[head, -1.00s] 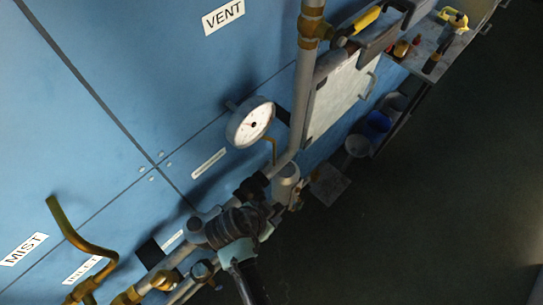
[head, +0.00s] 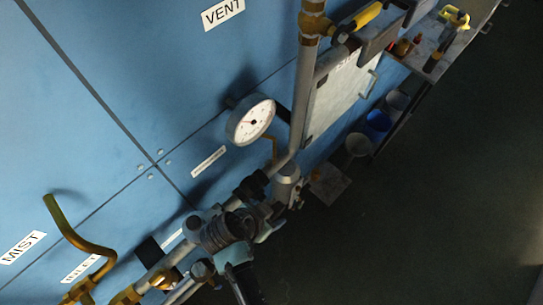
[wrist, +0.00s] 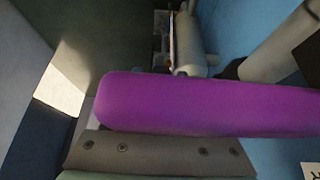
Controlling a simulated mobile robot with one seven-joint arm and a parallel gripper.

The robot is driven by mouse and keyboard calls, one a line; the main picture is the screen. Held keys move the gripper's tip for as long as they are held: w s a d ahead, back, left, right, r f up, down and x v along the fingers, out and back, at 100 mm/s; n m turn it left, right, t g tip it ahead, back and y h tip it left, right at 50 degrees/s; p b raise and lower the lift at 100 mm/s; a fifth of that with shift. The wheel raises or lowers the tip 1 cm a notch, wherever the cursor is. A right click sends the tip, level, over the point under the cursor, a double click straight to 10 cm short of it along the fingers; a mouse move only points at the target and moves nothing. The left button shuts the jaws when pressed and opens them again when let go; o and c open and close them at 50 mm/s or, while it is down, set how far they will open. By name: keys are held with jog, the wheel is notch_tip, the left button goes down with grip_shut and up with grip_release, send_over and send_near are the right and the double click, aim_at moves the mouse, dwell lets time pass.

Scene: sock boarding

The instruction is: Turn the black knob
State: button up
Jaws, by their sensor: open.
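A black knob-like part (head: 250,187) sits on the grey pipe below the round gauge in the head view. It is small and dark, and I cannot tell its shape well. My gripper (head: 274,212) is close to it, just below and to the right, beside a grey cylindrical fitting (head: 287,180). My dark wrist hides part of the pipework, and I cannot tell whether the gripper touches anything. In the wrist view a purple finger (wrist: 210,106) of my gripper fills the middle. The jaws are open, and no held object shows. The knob is not clearly visible in the wrist view.
A white-faced gauge (head: 251,121) stands out from the blue wall panel (head: 150,90). A vertical grey pipe (head: 304,95) rises beside a grey box (head: 338,95). Brass pipework (head: 85,250) is at lower left. Buckets (head: 377,121) stand below a shelf. The dark floor at right is clear.

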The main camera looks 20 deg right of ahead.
jog(key=shift+r, duration=0.1)
jog(key=b+v, duration=0.2)
jog(key=v, duration=1.1)
